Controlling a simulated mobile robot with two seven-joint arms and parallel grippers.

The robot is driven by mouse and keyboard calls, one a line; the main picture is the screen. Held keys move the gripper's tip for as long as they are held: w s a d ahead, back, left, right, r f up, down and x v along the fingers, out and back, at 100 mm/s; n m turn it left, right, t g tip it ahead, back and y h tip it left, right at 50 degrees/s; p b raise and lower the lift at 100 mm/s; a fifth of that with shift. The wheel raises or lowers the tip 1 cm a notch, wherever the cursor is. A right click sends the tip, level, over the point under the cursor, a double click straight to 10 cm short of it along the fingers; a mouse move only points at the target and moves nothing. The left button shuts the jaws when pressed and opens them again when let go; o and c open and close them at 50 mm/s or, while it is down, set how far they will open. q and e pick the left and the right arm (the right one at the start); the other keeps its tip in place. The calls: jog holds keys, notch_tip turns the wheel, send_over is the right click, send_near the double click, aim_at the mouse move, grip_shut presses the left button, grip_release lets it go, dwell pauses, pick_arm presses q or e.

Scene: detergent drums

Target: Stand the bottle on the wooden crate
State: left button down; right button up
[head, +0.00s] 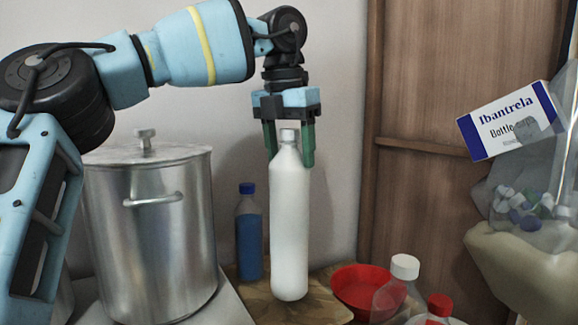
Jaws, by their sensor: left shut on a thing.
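My left gripper (290,160) reaches down from above and is shut on the upper part of a white bottle (289,235) with a white cap. The bottle hangs upright between the two green fingers. Its base appears over a brown wooden surface (322,308), seemingly the top of the wooden crate, at the bottom middle of the head view. I cannot tell whether the base touches the wood. My right gripper is not in view.
A blue bottle (249,240) stands behind and left of the white one. A steel pot (150,235) stands at left. A red bowl (362,288) and clear bottles with white (405,266) and red (440,304) caps are at right. A bag below a labelled box (510,118) stands far right.

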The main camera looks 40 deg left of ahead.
aim_at(289, 167)
pick_arm(q)
notch_tip(289, 167, down, 2)
jog(key=shift+f, duration=0.45)
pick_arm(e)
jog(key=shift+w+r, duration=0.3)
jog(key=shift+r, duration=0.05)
pick_arm(q)
jog(key=shift+f, duration=0.1)
jog(key=shift+c, duration=1.8)
grip_release()
jog(key=shift+f, duration=0.1)
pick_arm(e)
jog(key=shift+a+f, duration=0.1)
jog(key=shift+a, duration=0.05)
